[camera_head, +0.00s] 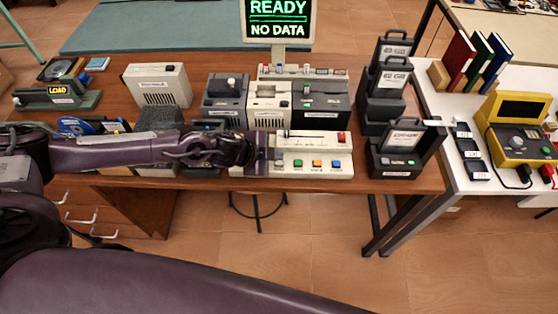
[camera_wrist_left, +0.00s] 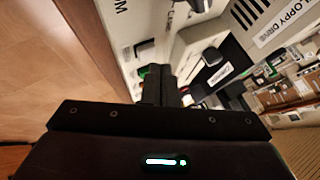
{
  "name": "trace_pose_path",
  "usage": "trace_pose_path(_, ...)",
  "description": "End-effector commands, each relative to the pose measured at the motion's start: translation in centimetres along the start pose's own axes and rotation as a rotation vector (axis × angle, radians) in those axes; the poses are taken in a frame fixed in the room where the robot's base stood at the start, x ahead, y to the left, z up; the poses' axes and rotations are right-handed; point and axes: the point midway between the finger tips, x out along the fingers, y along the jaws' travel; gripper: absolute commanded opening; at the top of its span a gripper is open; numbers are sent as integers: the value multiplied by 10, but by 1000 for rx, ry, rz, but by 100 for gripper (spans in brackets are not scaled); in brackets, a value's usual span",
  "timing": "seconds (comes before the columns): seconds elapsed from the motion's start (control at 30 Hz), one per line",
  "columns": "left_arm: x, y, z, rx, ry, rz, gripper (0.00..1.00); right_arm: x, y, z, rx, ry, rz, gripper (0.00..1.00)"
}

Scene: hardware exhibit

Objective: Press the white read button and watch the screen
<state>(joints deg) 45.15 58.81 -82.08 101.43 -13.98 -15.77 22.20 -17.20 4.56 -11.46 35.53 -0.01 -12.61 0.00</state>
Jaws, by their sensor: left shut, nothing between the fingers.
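The screen (camera_head: 277,20) at the top shows "READY" and "NO DATA" in green letters. A cream console (camera_head: 330,170) stands at the table's front edge, with green, orange and blue buttons in a row and a red one at its upper right. I cannot make out a white button; my gripper covers the console's left part. My left gripper (camera_head: 262,155) is shut and empty over that left part. In the left wrist view its fingertips (camera_wrist_left: 158,78) are close to a green button (camera_wrist_left: 148,71); I cannot tell whether they touch anything.
Cream and dark drive units (camera_head: 268,108) stand behind the console. Black cartridge docks (camera_head: 400,150) stand to its right. A beige box (camera_head: 158,85) and a "LOAD" device (camera_head: 58,93) are on the left. A white table (camera_head: 470,180) with a yellow device (camera_head: 518,130) is at the right.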

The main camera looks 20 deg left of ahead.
Motion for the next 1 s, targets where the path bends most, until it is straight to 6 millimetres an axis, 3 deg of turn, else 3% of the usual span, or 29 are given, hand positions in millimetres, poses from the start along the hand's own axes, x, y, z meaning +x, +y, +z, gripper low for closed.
trace_pose_path(1.0,8,6,6,0,0,1,0,6,0,0,0,0,0,35)
